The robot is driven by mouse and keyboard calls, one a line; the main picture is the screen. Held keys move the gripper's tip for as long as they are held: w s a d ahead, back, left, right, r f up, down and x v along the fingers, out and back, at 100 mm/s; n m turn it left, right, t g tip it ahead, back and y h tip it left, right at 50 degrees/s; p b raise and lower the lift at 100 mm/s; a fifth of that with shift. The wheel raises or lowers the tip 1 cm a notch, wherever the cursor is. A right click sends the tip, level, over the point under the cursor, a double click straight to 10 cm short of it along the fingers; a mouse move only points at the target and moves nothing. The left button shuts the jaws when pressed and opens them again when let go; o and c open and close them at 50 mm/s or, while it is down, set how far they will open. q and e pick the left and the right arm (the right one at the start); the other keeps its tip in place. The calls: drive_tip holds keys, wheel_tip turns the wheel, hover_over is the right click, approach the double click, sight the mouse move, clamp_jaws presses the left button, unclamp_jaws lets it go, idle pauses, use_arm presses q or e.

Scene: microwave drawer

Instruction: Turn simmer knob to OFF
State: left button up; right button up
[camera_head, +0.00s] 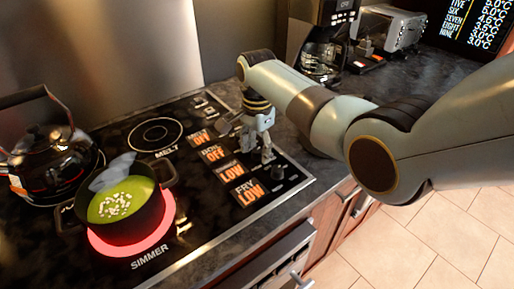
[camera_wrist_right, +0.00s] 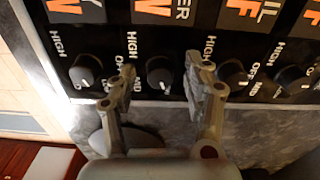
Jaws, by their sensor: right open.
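The black simmer knob (camera_wrist_right: 158,70) shows in the right wrist view below a label ending in "ER", between the fry knob (camera_wrist_right: 86,70) and the boil knob (camera_wrist_right: 232,76). My right gripper (camera_wrist_right: 166,78) is open, with one finger on each side of the simmer knob in that view; I cannot tell whether they touch it. In the head view my right gripper (camera_head: 257,149) is over the knob row and hides the simmer knob. The simmer display (camera_head: 231,171) reads LOW. The simmer burner (camera_head: 130,245) glows red. My left gripper is not in view.
A dark pot (camera_head: 151,218) of green soup stands on the simmer burner. A kettle (camera_head: 48,155) stands at the left. The fry knob (camera_head: 277,173) is close to my right gripper. A coffee maker (camera_head: 325,45) and toaster (camera_head: 390,28) stand at the back.

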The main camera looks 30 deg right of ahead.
drive_tip(key=shift+c, duration=0.3)
clamp_jaws()
drive_tip(key=shift+r+n+p, duration=0.1)
drive_tip(key=shift+n+p, duration=0.8)
drive_tip(key=shift+n, duration=0.4)
drive_tip(key=n+p, duration=0.1)
drive_tip(key=n, duration=0.2)
drive_tip(key=shift+n+p, duration=0.3)
drive_tip(key=shift+p, duration=0.05)
drive_tip(key=n+p, duration=0.1)
drive_tip(key=n, duration=0.3)
drive_tip(key=shift+n+p, duration=0.5)
drive_tip(key=shift+n, duration=1.3)
